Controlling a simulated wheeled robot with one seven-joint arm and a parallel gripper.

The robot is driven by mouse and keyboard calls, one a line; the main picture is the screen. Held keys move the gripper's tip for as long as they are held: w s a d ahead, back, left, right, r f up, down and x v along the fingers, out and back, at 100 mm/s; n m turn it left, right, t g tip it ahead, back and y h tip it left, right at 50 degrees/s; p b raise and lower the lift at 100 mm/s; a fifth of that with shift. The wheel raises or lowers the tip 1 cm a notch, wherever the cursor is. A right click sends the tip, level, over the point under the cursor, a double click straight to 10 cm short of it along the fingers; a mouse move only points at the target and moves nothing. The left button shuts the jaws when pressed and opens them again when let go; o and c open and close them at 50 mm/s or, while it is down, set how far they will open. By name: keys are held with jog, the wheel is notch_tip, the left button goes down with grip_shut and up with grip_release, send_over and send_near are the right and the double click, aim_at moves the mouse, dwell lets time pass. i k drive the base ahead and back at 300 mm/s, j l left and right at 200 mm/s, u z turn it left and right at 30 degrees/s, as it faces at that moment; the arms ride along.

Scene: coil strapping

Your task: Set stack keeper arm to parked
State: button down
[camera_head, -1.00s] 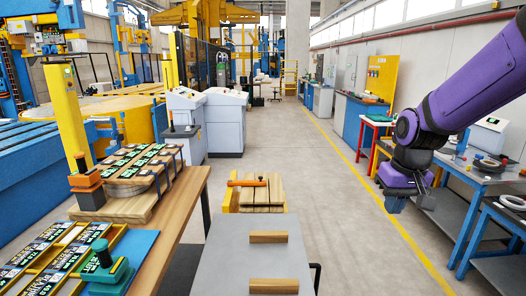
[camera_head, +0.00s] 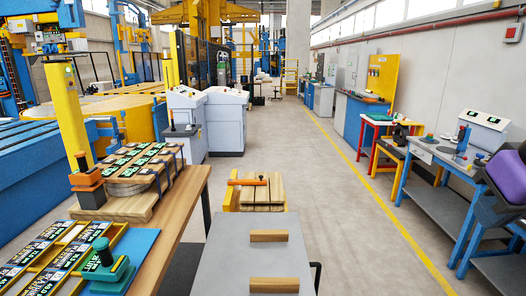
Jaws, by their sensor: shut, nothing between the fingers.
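A yellow-sided holder (camera_head: 232,199) with a stack of wooden boards (camera_head: 262,193) stands just beyond the grey top in the middle. A bar with an orange handle (camera_head: 248,183) lies crosswise over the boards; it may be the stack keeper arm, but I cannot be sure. Its far details are too small to tell. My arm shows only as a purple and black part at the right edge, far from the holder. My gripper's fingers are out of the picture.
A grey top (camera_head: 257,238) with two wooden bars is in front. A wooden table (camera_head: 187,205) at left holds a labelled stack, a yellow tray and a green-handled tool. Blue workbenches (camera_head: 424,180) line the right. The floor aisle (camera_head: 333,190) between is clear.

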aim_at(261, 182)
jog(key=k+l+z, duration=0.1)
jog(key=l+z, duration=0.45)
jog(key=z, duration=0.25)
jog(key=l+z, duration=0.6)
jog(key=z, duration=0.2)
jog(key=i+l+z, duration=0.2)
jog(key=i+l, duration=0.2)
jog(key=i, duration=0.15)
jog(key=i+j+u, duration=0.1)
jog(key=i+u, duration=0.15)
jog(key=u, duration=0.15)
jog(key=i+u, duration=0.2)
jog(key=u, duration=0.15)
jog(key=i+u, duration=0.4)
jog(key=i+j+u, duration=0.35)
jog(key=i, duration=0.4)
jog(key=i+l+u, duration=0.1)
jog(key=i+u, duration=0.2)
jog(key=i, duration=1.25)
jog(key=i+l+u, duration=0.1)
jog(key=i, duration=0.75)
jog(key=i+u, duration=0.4)
jog(key=i+l+u, duration=0.1)
jog(key=u, duration=0.35)
jog(key=i+l+u, duration=0.25)
jog(key=i+u, duration=0.15)
